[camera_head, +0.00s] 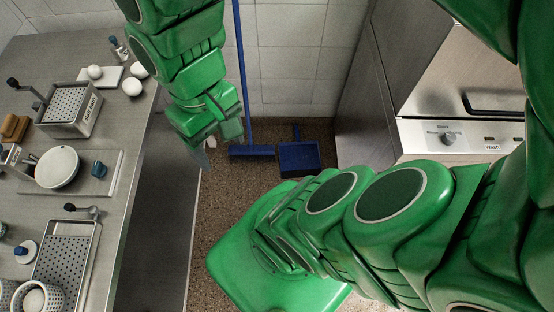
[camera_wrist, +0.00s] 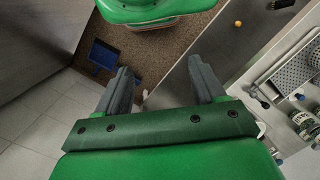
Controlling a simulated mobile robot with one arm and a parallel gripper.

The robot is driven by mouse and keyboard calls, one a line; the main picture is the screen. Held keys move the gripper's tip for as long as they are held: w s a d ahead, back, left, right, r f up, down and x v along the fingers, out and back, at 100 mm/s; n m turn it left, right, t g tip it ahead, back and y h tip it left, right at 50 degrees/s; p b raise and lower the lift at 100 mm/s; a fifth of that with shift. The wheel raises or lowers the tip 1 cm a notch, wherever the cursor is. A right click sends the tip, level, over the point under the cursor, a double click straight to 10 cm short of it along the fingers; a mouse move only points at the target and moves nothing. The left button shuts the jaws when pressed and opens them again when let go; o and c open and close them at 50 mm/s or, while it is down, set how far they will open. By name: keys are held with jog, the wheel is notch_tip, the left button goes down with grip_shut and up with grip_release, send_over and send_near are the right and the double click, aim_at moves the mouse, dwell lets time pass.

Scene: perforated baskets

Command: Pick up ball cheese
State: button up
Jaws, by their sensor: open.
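Several white ball-shaped items are on the metal counter in the head view: a ball (camera_head: 95,72) on a white board, and a ball (camera_head: 134,67) and another ball (camera_head: 132,87) beside the board. A larger round white item (camera_head: 57,168) lies on a tray, and a white ball (camera_head: 33,300) sits in a perforated basket. I cannot tell which is the ball cheese. My gripper (camera_head: 204,156) is past the counter's right edge, apart from these items. In the wrist view my gripper (camera_wrist: 162,82) has its two fingers wide apart with nothing between them.
The counter (camera_head: 135,130) also holds a perforated box (camera_head: 68,108) and a perforated tray (camera_head: 68,255). A small orange item (camera_wrist: 238,23) is on the counter in the wrist view. A blue dustpan (camera_head: 299,157) and broom (camera_head: 251,151) are on the floor; a metal appliance (camera_head: 445,139) stands right.

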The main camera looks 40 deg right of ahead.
jog(key=w+a+f+m+t+y, duration=0.15)
jog(key=w+a+m+y, duration=0.3)
jog(key=w, duration=0.65)
jog(key=w+a+f+m+y, duration=0.3)
jog(key=w+a+m+y, duration=0.15)
jog(key=w, duration=0.65)
jog(key=m+t+y, duration=0.1)
jog(key=m+t, duration=0.8)
jog(key=m, duration=0.5)
send_near(138, 83)
jog(key=shift+d+f+x, duration=0.1)
jog(key=shift+f+x, duration=0.05)
jog(key=shift+x, duration=1.35)
jog(key=shift+d+f+x, duration=0.15)
jog(key=shift+f+x, duration=0.05)
jog(key=shift+x, duration=1.25)
jog(key=shift+w+a+f, duration=0.1)
jog(key=shift+w+a, duration=0.3)
jog(key=shift+a, duration=0.2)
jog(key=shift+w+a+f, duration=0.1)
jog(key=shift+w+a, duration=0.3)
jog(key=shift+a, duration=0.2)
jog(key=shift+x, duration=1.2)
